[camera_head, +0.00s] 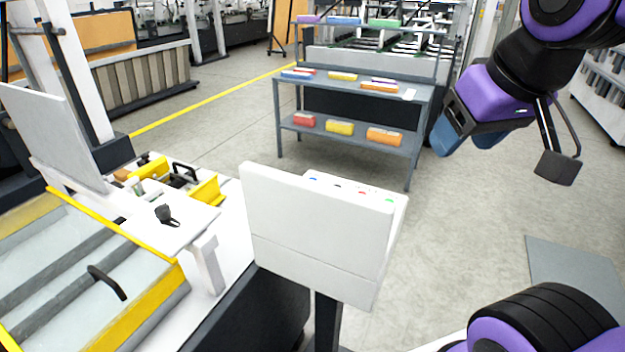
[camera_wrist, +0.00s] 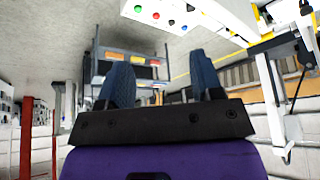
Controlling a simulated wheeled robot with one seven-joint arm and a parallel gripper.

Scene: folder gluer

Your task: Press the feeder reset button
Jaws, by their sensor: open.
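A white control box (camera_head: 318,233) stands on a dark post in the middle of the head view. Its top panel carries a row of small buttons: blue (camera_head: 313,179), black (camera_head: 337,185), red (camera_head: 362,192) and green (camera_head: 389,200). Their labels are too small to read, so I cannot tell which is the reset. In the wrist view the same row shows at the top: green (camera_wrist: 138,9), red (camera_wrist: 156,15), black (camera_wrist: 171,22), blue (camera_wrist: 184,28). My gripper (camera_head: 466,136) is open and empty, in the air to the upper right of the box, apart from it.
A grey shelf cart (camera_head: 425,92) with coloured cartons stands behind the box. A machine with a yellow-edged frame (camera_head: 150,305) and a tilted white panel (camera_head: 52,135) stands on the left. The floor to the right of the box is clear, with a grey mat (camera_head: 572,275).

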